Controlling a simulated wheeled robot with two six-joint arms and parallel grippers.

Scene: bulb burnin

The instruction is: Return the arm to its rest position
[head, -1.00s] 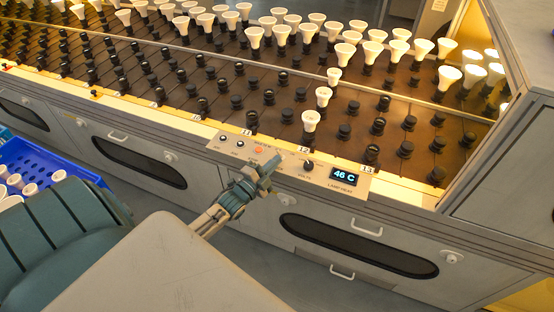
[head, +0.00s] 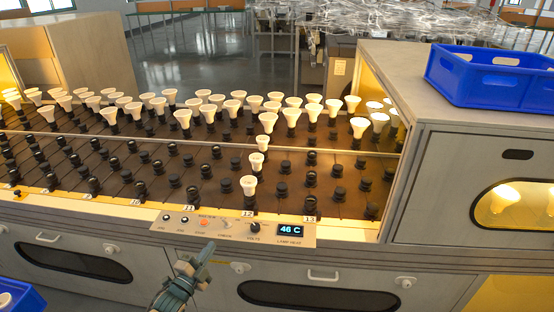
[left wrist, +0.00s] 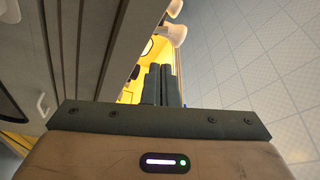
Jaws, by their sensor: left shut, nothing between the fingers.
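My left gripper (head: 196,262) is in front of the control panel (head: 235,228) of the burn-in bench, at the lower middle of the head view. It is shut and empty. In the left wrist view its two fingers (left wrist: 160,84) lie side by side with nothing between them. The panel has small knobs, an orange button (head: 204,224) and a display reading 46 C (head: 290,230). My right gripper is not in view.
The bench holds rows of black sockets, many with white bulbs (head: 249,186). A cabinet (head: 470,190) stands at the right with a blue crate (head: 490,75) on top. Another blue crate (head: 22,297) is at the lower left. Open floor (head: 215,55) lies behind the bench.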

